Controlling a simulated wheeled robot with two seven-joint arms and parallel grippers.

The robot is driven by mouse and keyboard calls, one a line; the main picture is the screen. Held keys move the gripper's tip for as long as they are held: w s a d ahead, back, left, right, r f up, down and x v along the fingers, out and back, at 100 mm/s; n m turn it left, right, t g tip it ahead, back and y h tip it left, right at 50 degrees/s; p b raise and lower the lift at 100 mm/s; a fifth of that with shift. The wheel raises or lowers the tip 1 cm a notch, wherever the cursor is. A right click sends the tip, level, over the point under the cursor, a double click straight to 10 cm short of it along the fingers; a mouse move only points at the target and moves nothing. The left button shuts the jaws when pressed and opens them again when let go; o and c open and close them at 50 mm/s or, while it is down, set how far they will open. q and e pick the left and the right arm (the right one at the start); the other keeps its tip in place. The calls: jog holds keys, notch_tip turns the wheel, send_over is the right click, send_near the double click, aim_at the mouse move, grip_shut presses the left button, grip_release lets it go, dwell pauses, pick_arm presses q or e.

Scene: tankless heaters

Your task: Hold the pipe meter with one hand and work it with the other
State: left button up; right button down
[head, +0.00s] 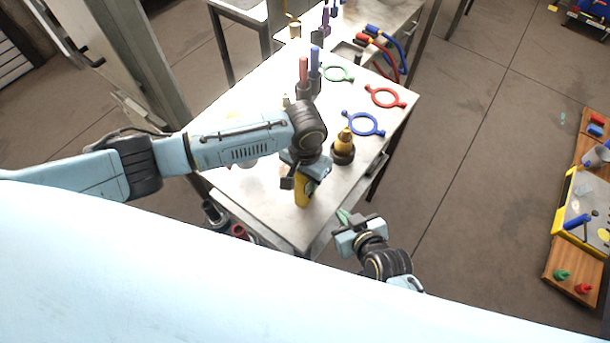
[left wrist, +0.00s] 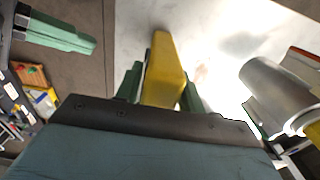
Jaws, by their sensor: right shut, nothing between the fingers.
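The yellow pipe meter (head: 302,194) is near the front corner of the white table, below my left gripper (head: 300,178) in the head view. In the left wrist view the meter (left wrist: 163,70) sits between the green fingers of my left gripper (left wrist: 160,88), which are closed on its sides. Its working face is too small or turned away to read. My right gripper (head: 344,216) is shut and empty, just off the table's front right edge, apart from the meter. Its green fingers also show in the left wrist view (left wrist: 62,34).
The white table (head: 270,205) bears a dark-based brass fitting (head: 343,148), a blue ring (head: 364,124), a red ring (head: 385,96), a green ring (head: 337,72) and upright coloured tools (head: 304,72). A wooden board with parts (head: 582,215) is at far right. Floor between is clear.

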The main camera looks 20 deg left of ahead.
pick_arm(q)
jog(key=o, duration=0.3)
jog(key=shift+o, duration=0.2)
jog(key=shift+r, duration=0.1)
